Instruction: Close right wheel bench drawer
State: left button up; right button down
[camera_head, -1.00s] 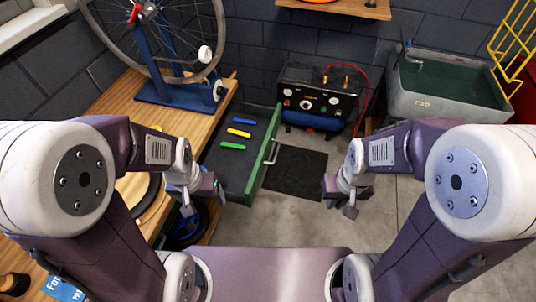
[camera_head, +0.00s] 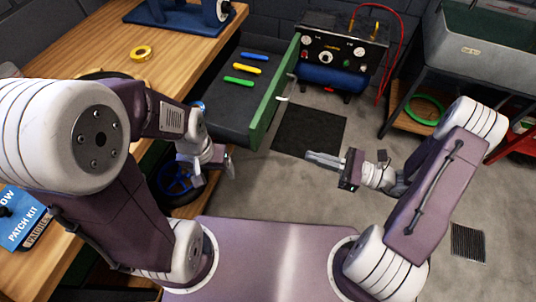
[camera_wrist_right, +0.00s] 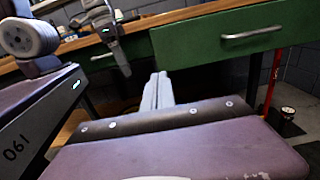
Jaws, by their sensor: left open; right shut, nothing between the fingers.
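The bench drawer stands open, pulled out from the wooden bench. Its green front (camera_head: 270,105) and dark interior (camera_head: 225,110) show in the head view, with a blue, a yellow and a green strip inside. A pale handle (camera_head: 282,99) is on the front's outer face. In the right wrist view the green front (camera_wrist_right: 190,40) and its metal handle (camera_wrist_right: 252,34) are at the upper right. My right gripper (camera_head: 312,158) is shut and empty, apart from the drawer, over the floor beyond its front; its fingers (camera_wrist_right: 158,90) point toward the bench. My left gripper (camera_head: 231,165) is open, near the drawer's near side.
The wooden bench (camera_head: 185,50) runs along the left, with a yellow tape roll (camera_head: 141,53) on it. An air compressor (camera_head: 340,55) stands behind a dark floor mat (camera_head: 308,132). A sink (camera_head: 480,50) is at the back right. The floor around my right gripper is clear.

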jog(key=b, duration=0.2)
send_near(257, 140)
jog(key=x, duration=0.7)
jog(key=shift+w+f, duration=0.1)
jog(key=shift+f, duration=0.15)
jog(key=shift+d, duration=0.1)
